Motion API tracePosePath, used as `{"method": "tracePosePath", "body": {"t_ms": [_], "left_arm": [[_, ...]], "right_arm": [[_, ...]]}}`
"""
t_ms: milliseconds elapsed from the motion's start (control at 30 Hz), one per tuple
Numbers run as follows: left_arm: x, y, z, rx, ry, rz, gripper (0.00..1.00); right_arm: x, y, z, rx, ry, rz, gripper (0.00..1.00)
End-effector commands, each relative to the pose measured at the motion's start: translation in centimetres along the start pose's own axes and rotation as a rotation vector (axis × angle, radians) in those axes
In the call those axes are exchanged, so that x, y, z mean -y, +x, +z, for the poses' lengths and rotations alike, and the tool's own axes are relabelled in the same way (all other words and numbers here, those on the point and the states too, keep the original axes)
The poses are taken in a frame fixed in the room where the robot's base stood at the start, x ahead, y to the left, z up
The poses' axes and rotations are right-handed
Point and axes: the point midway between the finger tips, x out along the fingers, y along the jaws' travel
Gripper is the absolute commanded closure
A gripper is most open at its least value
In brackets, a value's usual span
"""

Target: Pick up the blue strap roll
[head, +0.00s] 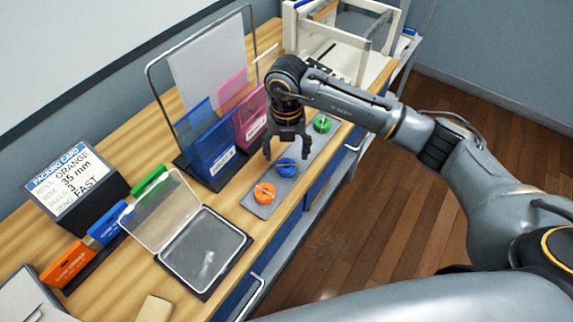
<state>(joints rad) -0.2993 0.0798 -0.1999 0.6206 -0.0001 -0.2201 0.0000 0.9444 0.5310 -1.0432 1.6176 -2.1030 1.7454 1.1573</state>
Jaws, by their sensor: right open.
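The blue strap roll (286,169) lies on a narrow grey mat (257,201) near the front edge of the wooden counter. An orange roll (264,193) and a green roll (322,123) lie on the same mat, one on each side of it. My right gripper (286,152) is open and points down. Its fingers are close above and just behind the blue roll in the picture; I cannot tell the exact height gap. No roll is between the fingers. My left gripper is not in view.
A clear-lidded open case (206,250) stands left of the mat. Blue and pink holders (213,150) with a wire frame stand behind. A packing card (72,184) and colored boxes (68,263) are at left. A white rack (350,45) is at the far end.

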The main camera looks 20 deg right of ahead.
Motion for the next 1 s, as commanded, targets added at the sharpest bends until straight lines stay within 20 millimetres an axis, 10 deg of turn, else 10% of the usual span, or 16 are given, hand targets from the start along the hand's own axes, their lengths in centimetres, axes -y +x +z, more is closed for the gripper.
{"method": "tracePosePath", "body": {"t_ms": [600, 867, 1000], "left_arm": [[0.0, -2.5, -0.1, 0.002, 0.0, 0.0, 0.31], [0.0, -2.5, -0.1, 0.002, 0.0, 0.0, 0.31], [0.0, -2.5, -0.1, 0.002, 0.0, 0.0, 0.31]], "right_arm": [[0.0, 5.0, 0.1, -0.002, -0.001, 0.0, 0.29], [0.0, 5.0, 0.1, -0.002, -0.001, 0.0, 0.8], [0.0, 5.0, 0.1, -0.002, -0.001, 0.0, 0.83]]}}
